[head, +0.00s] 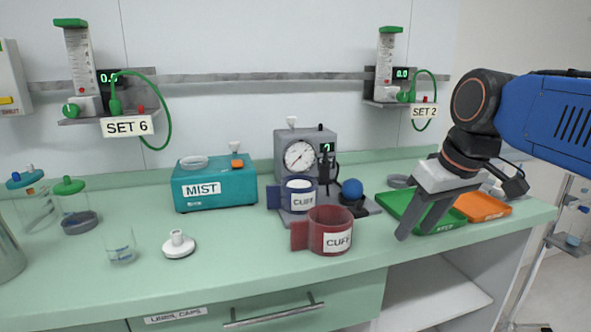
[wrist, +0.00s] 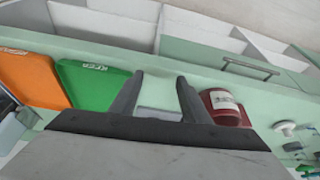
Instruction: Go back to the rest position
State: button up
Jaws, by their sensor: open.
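My gripper (head: 424,217) is at the right of the head view, in front of the green tray and to the right of the red cuff. Its two fingers are apart and nothing is between them. It also shows in the wrist view (wrist: 158,82), with bare green counter and a pale patch beyond the fingers. My blue arm reaches in from the right edge.
The counter (head: 240,248) holds a red cuff (head: 329,242), a blue cuff (head: 299,208), a gauge unit (head: 290,140), a teal MIST box (head: 205,193), a green tray (head: 392,196) and an orange tray (head: 480,207). The front middle is clear.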

jog(key=s+d+f+m, duration=0.2)
jog(key=s+f, duration=0.3)
jog(key=f, duration=0.4)
jog(key=s+d+f+m+t+h, duration=0.1)
jog(key=s+d+f+m, duration=0.1)
jog(key=s+f, duration=0.4)
notch_tip(320, 180, down, 4)
jog(key=shift+s+d+r+h, duration=0.1)
jog(key=shift+s+d+h, duration=0.2)
jog(key=shift+d, duration=0.5)
